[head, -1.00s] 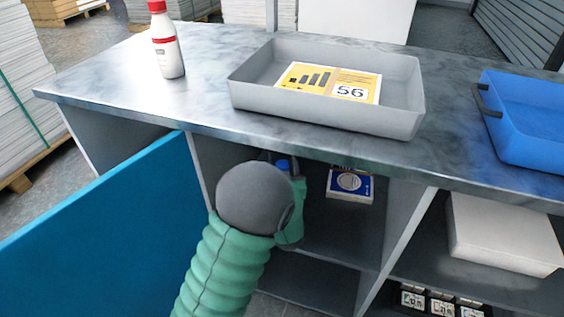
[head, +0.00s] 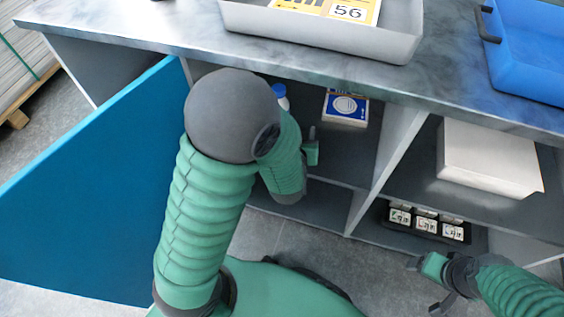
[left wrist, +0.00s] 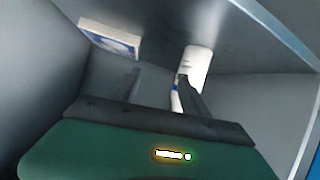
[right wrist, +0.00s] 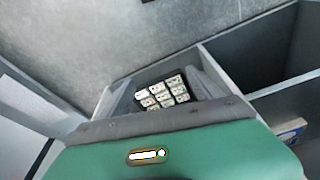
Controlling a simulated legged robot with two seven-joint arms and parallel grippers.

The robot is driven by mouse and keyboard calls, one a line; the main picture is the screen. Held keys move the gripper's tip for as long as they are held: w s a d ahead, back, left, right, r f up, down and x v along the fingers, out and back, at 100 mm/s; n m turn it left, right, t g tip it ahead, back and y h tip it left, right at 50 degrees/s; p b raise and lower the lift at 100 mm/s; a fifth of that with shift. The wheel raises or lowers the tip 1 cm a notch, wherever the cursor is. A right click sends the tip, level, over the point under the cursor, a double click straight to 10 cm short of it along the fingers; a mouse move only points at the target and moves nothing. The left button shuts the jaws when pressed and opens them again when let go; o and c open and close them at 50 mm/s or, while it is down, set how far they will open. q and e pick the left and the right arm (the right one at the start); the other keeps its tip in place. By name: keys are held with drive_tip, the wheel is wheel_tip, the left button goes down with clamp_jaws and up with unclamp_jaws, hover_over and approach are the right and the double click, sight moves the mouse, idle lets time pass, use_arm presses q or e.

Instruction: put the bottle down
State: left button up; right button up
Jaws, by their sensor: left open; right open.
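A white bottle with a blue cap (head: 281,97) is on the upper shelf inside the open compartment, partly hidden behind my left arm. In the left wrist view the white bottle (left wrist: 196,66) is beyond the right-hand finger, which covers part of it. My left gripper (left wrist: 158,88) is open with nothing between its fingers; in the head view it (head: 312,148) is at the compartment's front, below and right of the bottle. My right gripper (head: 428,272) is open and empty, low in front of the right compartment. It also shows in the right wrist view (right wrist: 165,85).
A blue-and-white box (head: 346,107) lies on the shelf right of the bottle. A blue door (head: 95,185) stands open at left. A white bin (head: 490,158) and a black tray of several small boxes (head: 428,222) occupy the right compartment. A grey tray (head: 320,35) stands on the counter.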

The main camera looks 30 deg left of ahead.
use_arm(q)
drive_tip(key=d+h, duration=0.1)
drive_tip(key=s+d+f+m+g+h, duration=0.1)
drive_tip(key=s+d+g, duration=0.1)
drive_tip(key=shift+s+d+f+m+h, duration=0.1)
drive_tip(key=shift+d+f+m+h, duration=0.2)
drive_tip(key=shift+f+h, duration=0.1)
drive_tip(key=s+d+f+m+g+h, duration=0.1)
drive_tip(key=s+m+g, duration=0.3)
drive_tip(key=s, duration=1)
drive_tip(key=g+h, duration=0.1)
drive_tip(key=g, duration=0.2)
drive_tip(key=shift+s+f, duration=0.15)
drive_tip(key=shift+s, duration=0.05)
drive_tip(key=shift+d, duration=0.1)
